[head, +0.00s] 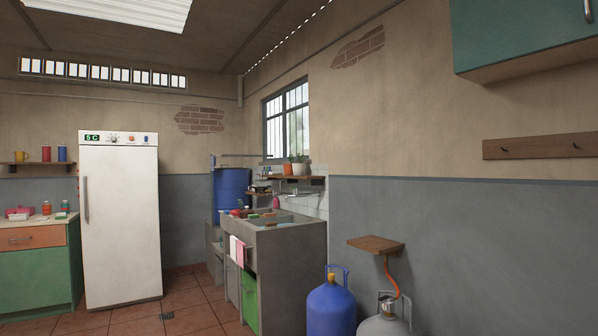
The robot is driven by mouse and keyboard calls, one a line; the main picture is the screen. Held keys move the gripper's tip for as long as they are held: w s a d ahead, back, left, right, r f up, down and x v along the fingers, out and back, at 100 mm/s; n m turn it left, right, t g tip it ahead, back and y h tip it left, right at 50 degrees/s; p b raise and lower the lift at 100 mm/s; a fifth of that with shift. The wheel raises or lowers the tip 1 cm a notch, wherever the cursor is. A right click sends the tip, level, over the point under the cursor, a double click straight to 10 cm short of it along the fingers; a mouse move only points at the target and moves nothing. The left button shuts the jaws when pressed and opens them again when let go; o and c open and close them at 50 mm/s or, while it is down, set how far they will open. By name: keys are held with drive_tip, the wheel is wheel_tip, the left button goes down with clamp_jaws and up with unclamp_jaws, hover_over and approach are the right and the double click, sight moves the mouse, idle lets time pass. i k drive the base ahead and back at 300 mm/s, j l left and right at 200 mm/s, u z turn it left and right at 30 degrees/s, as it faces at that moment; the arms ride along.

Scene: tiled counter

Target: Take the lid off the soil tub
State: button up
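I cannot make out a soil tub or its lid in this view. A pink and white container (18,214) sits on the counter at the far left, too small to identify. A large blue barrel (231,192) stands in the back corner beside the sink; I cannot tell what it holds. My gripper is not in view.
A white fridge (120,220) stands at the left by a green cabinet (38,277). A concrete sink unit (292,270) stands in the middle. A blue gas cylinder (331,306) and a grey one (383,326) stand at the right. Tiled floor (190,318) is clear before the fridge.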

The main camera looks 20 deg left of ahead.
sight(247, 211)
drive_tip(key=i+u, duration=0.25)
drive_tip(key=i, duration=0.15)
drive_tip(key=i+u, duration=0.3)
drive_tip(key=i, duration=0.15)
drive_tip(key=i+j+u, duration=0.15)
drive_tip(key=i+u, duration=0.3)
drive_tip(key=i, duration=0.4)
drive_tip(key=i+l+u, duration=0.15)
drive_tip(key=i+u, duration=0.3)
drive_tip(key=i, duration=0.4)
drive_tip(key=i+j+z, duration=0.15)
drive_tip(key=i, duration=0.4)
drive_tip(key=i+j+z, duration=0.1)
drive_tip(key=i, duration=0.45)
drive_tip(key=i+j+z, duration=0.15)
drive_tip(key=i, duration=0.4)
drive_tip(key=i+j+z, duration=0.4)
drive_tip(key=i, duration=0.2)
drive_tip(key=k+l, duration=0.5)
drive_tip(key=i+j, duration=0.2)
drive_tip(key=i, duration=0.2)
drive_tip(key=i+j+u, duration=0.1)
drive_tip(key=i+j, duration=0.15)
drive_tip(key=i, duration=0.2)
drive_tip(key=i+j, duration=0.2)
drive_tip(key=i, duration=0.25)
drive_tip(key=i+j, duration=0.15)
drive_tip(key=i, duration=0.25)
drive_tip(key=j+u, duration=0.05)
